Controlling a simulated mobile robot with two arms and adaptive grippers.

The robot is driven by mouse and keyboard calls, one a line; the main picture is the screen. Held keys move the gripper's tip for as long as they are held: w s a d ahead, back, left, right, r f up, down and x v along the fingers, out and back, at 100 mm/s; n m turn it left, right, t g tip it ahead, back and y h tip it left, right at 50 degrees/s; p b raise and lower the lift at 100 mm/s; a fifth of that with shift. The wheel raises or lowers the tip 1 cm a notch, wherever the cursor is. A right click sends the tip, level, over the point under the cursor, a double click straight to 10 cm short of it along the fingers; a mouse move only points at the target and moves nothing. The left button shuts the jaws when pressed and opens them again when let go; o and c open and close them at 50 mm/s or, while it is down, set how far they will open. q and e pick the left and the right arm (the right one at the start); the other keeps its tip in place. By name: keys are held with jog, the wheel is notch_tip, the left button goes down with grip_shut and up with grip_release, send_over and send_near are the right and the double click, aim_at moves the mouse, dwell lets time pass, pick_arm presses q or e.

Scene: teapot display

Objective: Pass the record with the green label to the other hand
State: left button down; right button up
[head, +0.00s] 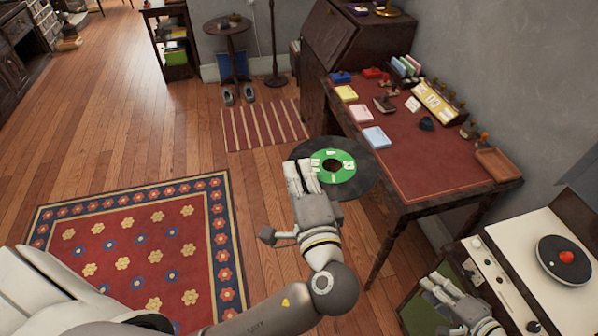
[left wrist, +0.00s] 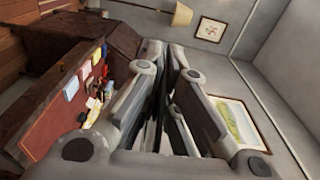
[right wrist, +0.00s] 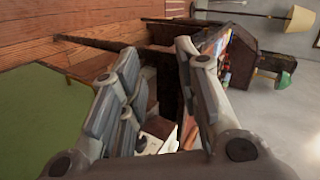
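The black record with the green label (head: 341,169) is in the head view, in the air beside the desk's left edge, with its label side visible. My left gripper (head: 300,172) is at the record's left side, its fingers pinching the disc near the label. In the left wrist view the left fingers (left wrist: 170,62) stand close together with a thin dark strip between them. My right gripper (head: 436,284) is low at the right, apart from the record. In the right wrist view its fingers (right wrist: 190,55) are spread, with no record between them.
A desk (head: 425,165) with a red top holds boxes, cards and stamps. A turntable (head: 545,275) with a red-labelled record stands at the lower right, beside my right gripper. A green panel (head: 415,312) is below that gripper. The patterned rug (head: 140,250) and floor are clear.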

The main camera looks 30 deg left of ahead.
jog(key=s+d+f+n+g+h, duration=0.1)
jog(key=s+d+f+h, duration=0.1)
jog(key=s+f, duration=0.45)
jog(key=s+d+f+g+h, duration=0.1)
jog(key=s+d+f+h, duration=0.15)
jog(key=f, duration=0.65)
jog(key=s+d+f+n+g+h, duration=0.1)
jog(key=s+d+f, duration=0.2)
jog(key=s+f, duration=0.35)
jog(key=s+f+n+g+h, duration=0.1)
jog(key=s+f+n+g, duration=0.1)
jog(key=s+f, duration=0.5)
jog(key=s+f+n+g+h, duration=0.2)
jog(key=s+f+n, duration=0.3)
jog(key=s, duration=1.2)
jog(key=shift+s+d+f+n, duration=0.2)
jog(key=shift+s+f+n, duration=0.15)
jog(key=shift+f, duration=0.6)
jog(key=shift+s, duration=0.1)
